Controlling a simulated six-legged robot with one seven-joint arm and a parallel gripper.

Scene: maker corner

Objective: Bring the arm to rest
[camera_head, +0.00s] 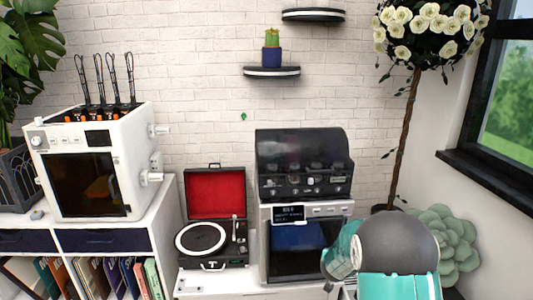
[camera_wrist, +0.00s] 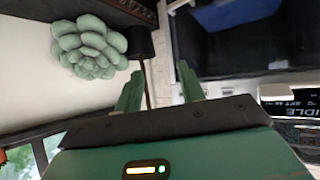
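My arm (camera_head: 397,255), dark grey and teal, is raised at the lower right of the head view, in front of the pale green succulent and beside the machine with the dark hood. My gripper (camera_wrist: 160,88) shows in the wrist view with its two green fingers apart and nothing between them. Its fingertips cannot be made out in the head view.
A machine (camera_head: 305,212) with a blue-lit chamber stands close left of my arm. A succulent (camera_head: 452,237) and a rose tree (camera_head: 404,130) are at the right. An open record player (camera_head: 213,240) and a white 3D printer (camera_head: 58,140) stand farther left.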

